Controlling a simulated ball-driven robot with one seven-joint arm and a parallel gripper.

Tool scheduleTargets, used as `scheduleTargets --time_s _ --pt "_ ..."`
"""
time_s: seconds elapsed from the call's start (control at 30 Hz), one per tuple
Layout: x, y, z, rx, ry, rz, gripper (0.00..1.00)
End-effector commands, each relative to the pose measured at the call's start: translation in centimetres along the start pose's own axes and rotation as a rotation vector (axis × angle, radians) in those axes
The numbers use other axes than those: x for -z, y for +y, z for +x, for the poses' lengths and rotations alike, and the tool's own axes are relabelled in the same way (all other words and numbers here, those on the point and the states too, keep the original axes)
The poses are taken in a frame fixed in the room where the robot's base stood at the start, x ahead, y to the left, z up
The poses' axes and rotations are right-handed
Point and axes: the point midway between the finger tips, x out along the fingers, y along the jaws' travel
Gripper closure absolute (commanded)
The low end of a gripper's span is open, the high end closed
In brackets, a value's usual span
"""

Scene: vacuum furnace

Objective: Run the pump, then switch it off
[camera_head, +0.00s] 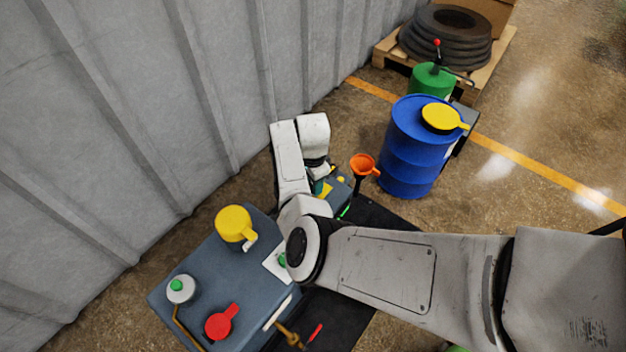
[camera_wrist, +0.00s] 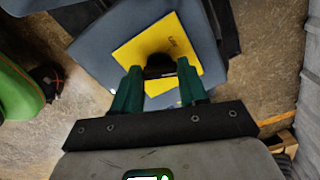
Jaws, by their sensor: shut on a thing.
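In the wrist view a yellow plate (camera_wrist: 135,50) lies on a blue-grey box (camera_wrist: 95,42), with a dark knob (camera_wrist: 158,72) on it. My gripper (camera_wrist: 160,74) has its two green fingers on either side of this knob and is shut on it. Small print on the plate is too blurred to read. In the head view my gripper (camera_head: 318,187) is mostly hidden behind my arm, at a low blue-grey unit with yellow patches (camera_head: 338,190). How the knob is turned cannot be told.
A blue-grey cabinet (camera_head: 205,290) bears a yellow cap (camera_head: 233,222), a red handle (camera_head: 221,322) and a green-topped white fitting (camera_head: 180,288). An orange funnel (camera_head: 362,163) and a blue drum (camera_head: 408,160) stand beyond. A corrugated wall (camera_head: 150,100) bounds the left; open floor lies right.

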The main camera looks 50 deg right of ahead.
Motion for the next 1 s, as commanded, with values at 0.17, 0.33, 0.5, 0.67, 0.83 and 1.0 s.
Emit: scheduleTargets --time_s 0.17,0.33,0.5,0.67,0.83,1.0 --pt "0.16 -0.01 -0.14 0.000 0.004 0.091 0.88" --pt "0.17 -0.01 -0.12 0.000 0.004 0.144 0.88" --pt "0.18 0.00 -0.10 0.001 0.004 0.167 0.88" --pt "0.19 0.00 -0.10 0.001 0.004 0.172 0.88" --pt "0.20 0.00 -0.10 0.001 0.004 0.172 0.88" --pt "0.19 0.00 -0.09 0.000 0.004 0.171 0.47"
